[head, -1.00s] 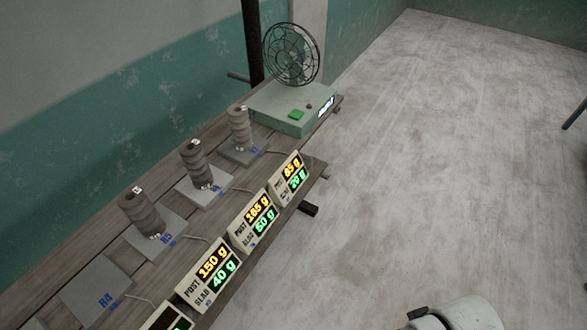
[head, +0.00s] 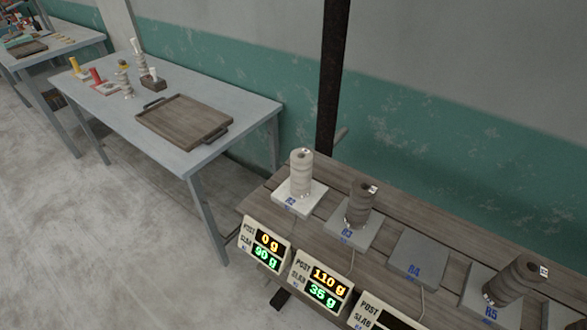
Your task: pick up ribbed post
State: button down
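Several ribbed posts are in the head view. A light grey ribbed post (head: 301,173) stands upright on slab R2 (head: 288,204). A darker grey ribbed post (head: 361,203) stands on slab R3 (head: 340,232). A dark brown-grey ribbed post (head: 516,281) on slab R5 (head: 475,290) looks tilted to the right. Slab R4 (head: 418,255) is bare. Each of these posts has a small white tag on top. My gripper is not in view.
The wooden bench (head: 375,180) has tilted displays along its front; one (head: 264,243) reads post 0 g, slab 90 g, another (head: 321,283) 110 g and 35 g. A grey-blue table (head: 255,100) holds a wooden tray (head: 185,118) and small items. A dark pole (head: 332,80) stands behind.

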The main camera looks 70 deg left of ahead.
aim_at(301, 161)
jog(key=u, duration=1.65)
